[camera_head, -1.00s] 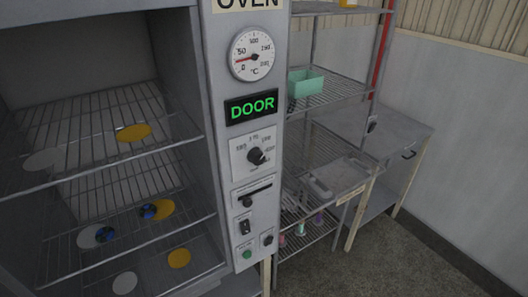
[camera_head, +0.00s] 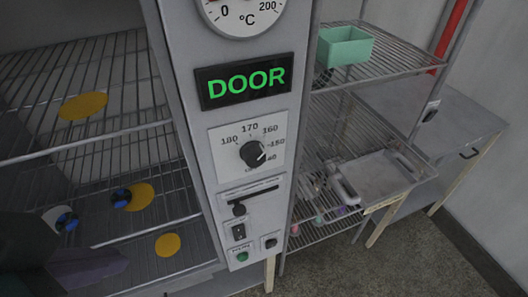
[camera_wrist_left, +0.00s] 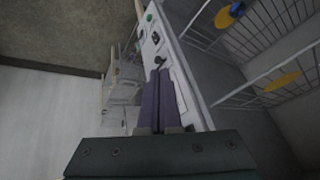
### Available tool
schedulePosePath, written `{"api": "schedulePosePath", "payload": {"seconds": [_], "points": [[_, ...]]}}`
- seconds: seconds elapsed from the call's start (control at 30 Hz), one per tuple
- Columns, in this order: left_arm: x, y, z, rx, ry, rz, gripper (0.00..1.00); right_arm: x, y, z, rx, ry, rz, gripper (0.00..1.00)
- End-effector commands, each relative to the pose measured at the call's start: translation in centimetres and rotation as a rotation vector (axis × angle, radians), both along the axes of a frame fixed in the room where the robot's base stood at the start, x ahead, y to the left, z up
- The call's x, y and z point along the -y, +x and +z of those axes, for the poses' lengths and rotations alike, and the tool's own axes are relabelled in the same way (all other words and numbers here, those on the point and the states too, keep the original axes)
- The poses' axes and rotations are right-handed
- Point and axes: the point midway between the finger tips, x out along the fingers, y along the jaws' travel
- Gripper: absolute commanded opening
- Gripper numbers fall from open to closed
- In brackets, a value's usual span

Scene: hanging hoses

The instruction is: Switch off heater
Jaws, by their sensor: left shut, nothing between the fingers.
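The oven's grey control panel (camera_head: 219,146) fills the middle of the head view. It has a lit green DOOR display (camera_head: 246,82), a temperature knob (camera_head: 253,154) pointing to the lower right, and a slot with a black slider (camera_head: 239,210). Below are a black switch (camera_head: 238,231), a green button (camera_head: 242,257) and a small black knob (camera_head: 270,243); their labels are too small to read. My left gripper (camera_head: 122,259) is shut and empty, left of the panel in front of the racks. In the left wrist view its purple fingers (camera_wrist_left: 160,72) point toward the panel. My right gripper is not in view.
The open oven chamber at left has wire racks (camera_head: 85,137) with yellow discs (camera_head: 83,106) and blue-black pieces (camera_head: 121,198). Floor (camera_head: 420,260) is clear at lower right.

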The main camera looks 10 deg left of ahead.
Motion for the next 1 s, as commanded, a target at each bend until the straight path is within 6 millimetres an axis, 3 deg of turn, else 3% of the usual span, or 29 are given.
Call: {"api": "schedulePosePath", "payload": {"seconds": [0.03,0.2,0.6,1.0], "points": [[0.0,0.4,-3.2,0.025,0.017,-0.025,0.00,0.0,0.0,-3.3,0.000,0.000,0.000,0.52],[0.0,2.2,-8.6,0.135,0.086,-0.126,0.00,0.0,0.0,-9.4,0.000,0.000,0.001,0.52],[0.6,5.8,-19.9,0.399,0.293,-0.363,0.00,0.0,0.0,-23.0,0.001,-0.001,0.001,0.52],[2.1,8.0,-30.5,0.653,0.534,-0.589,0.00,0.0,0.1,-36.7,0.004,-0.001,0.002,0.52]]}}
